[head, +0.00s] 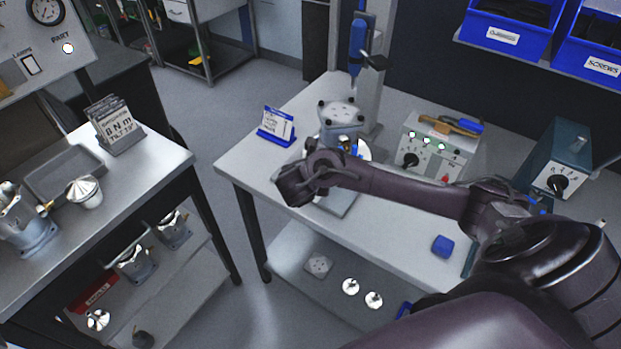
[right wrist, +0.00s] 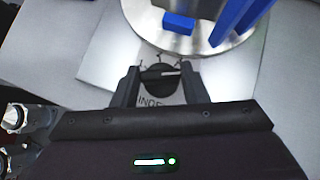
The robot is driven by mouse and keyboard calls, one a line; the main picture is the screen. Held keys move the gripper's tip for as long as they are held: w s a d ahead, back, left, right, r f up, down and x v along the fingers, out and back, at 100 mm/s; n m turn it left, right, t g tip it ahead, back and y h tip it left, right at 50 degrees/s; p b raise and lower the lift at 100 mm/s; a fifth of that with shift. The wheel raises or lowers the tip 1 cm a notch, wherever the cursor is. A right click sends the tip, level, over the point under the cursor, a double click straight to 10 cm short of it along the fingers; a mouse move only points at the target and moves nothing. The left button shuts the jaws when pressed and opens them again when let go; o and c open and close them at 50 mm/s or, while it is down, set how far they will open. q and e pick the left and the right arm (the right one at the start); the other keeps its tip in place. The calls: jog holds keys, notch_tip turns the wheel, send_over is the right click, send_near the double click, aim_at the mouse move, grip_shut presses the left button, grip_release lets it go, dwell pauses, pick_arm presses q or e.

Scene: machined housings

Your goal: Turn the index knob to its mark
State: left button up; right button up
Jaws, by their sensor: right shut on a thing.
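The index knob (right wrist: 158,83) is a black round knob with a pale pointer line, seen in the right wrist view. The line points roughly right in the picture. Tick marks stand around the knob's far side, and part of an INDEX label shows on the near side. My right gripper (right wrist: 160,70) has one finger on each side of the knob and is shut on it. In the head view my right forearm and wrist hide the knob. My left gripper is in neither view.
Beyond the knob is a round metal plate (right wrist: 140,12) with blue parts. A grey housing (head: 341,113) stands on the bench behind my wrist. A blue-framed card (head: 277,126) stands left, a control box (head: 437,160) right. A blue block (head: 443,245) lies near the front.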

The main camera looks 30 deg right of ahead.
jog(key=o, duration=0.7)
jog(key=p+v, duration=0.3)
jog(key=v, duration=0.5)
